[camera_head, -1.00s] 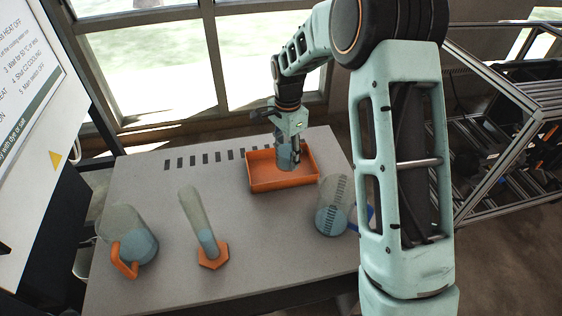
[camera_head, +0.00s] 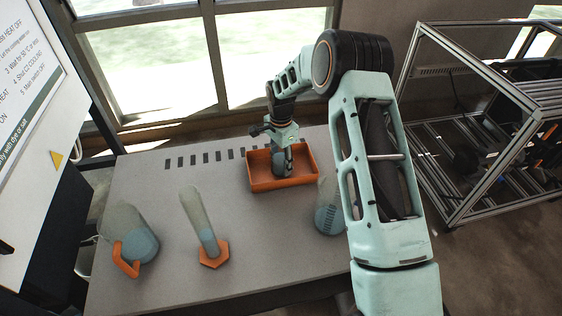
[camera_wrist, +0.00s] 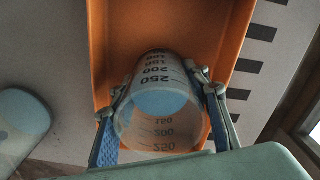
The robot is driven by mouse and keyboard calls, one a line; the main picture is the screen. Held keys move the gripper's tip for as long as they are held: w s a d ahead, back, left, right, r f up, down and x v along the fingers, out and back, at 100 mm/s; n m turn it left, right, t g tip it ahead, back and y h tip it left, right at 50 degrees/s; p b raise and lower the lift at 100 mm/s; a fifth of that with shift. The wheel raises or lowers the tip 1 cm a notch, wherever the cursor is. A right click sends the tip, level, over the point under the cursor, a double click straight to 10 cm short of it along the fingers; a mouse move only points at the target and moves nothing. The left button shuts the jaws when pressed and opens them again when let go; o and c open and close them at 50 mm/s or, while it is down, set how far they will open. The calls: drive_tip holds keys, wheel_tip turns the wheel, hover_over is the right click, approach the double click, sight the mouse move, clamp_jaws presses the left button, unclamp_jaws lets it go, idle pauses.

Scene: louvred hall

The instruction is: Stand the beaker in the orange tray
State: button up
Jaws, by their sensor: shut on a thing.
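The beaker (camera_wrist: 160,118) is clear with printed volume marks and blue liquid inside. In the wrist view it sits between the two fingers of my gripper (camera_wrist: 165,115), which is shut on its sides. The orange tray (camera_wrist: 180,25) lies under and around it. In the head view my gripper (camera_head: 283,165) points down inside the orange tray (camera_head: 300,183). The beaker looks upright and low in the tray; whether its base touches the tray floor is hard to tell.
A jug with an orange handle (camera_head: 128,240), a tall cylinder on an orange hexagonal foot (camera_head: 205,230) and another vessel with blue liquid (camera_head: 327,215), partly behind my arm, stand on the grey table (camera_head: 265,245). A metal frame (camera_head: 470,130) stands right. The table's middle front is clear.

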drive_tip(key=shift+r, duration=0.1)
drive_tip(key=shift+f, duration=0.2)
drive_tip(key=o, duration=1.3)
drive_tip(key=shift+r, duration=0.2)
wheel_tip(320, 180, up, 12)
drive_tip(key=shift+r, duration=0.1)
